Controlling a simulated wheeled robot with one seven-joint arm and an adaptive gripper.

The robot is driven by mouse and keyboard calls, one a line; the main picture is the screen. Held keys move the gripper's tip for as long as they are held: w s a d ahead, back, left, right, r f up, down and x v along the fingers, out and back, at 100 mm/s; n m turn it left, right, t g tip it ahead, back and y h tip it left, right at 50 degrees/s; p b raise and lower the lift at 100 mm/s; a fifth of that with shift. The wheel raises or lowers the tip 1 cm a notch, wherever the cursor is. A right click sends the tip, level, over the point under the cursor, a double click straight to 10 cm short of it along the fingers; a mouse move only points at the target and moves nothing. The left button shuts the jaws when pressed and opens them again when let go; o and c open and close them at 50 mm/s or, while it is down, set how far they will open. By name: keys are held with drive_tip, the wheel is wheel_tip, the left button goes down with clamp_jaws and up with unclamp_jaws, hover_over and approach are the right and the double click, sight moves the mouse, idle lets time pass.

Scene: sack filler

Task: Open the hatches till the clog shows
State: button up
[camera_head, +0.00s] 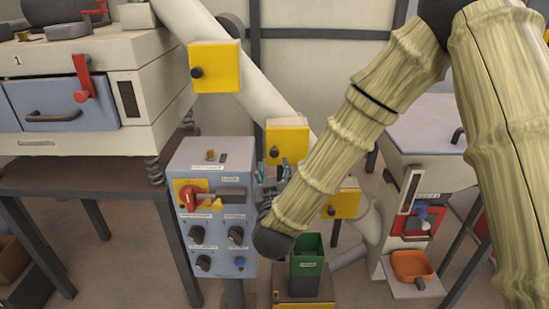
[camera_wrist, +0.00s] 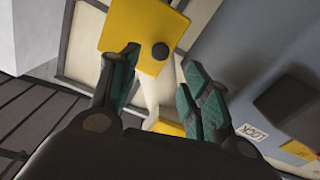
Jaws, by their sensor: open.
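Three yellow hatches with dark knobs sit along a pale sloping pipe: the upper hatch (camera_head: 222,60), the middle hatch (camera_head: 288,134) and the lower hatch (camera_head: 348,206). All look shut over the pipe, and no clog is visible. My arm passes in front of part of the middle and lower ones. My gripper (camera_head: 272,182) is below the middle hatch, beside the control box. In the wrist view my gripper (camera_wrist: 163,84) is open and empty, with a yellow hatch and its black knob (camera_wrist: 160,50) beyond the fingertips. I cannot tell which hatch that is.
The grey-blue control box (camera_head: 215,160) with a red handle and several knobs stands close left of my gripper. A green bin (camera_head: 307,246) stands below. A cream machine (camera_head: 150,70) is at left; another with an orange tray (camera_head: 411,265) is at right.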

sight(274, 154)
drive_tip(key=w, duration=1)
drive_tip(key=shift+f, duration=0.1)
clamp_jaws()
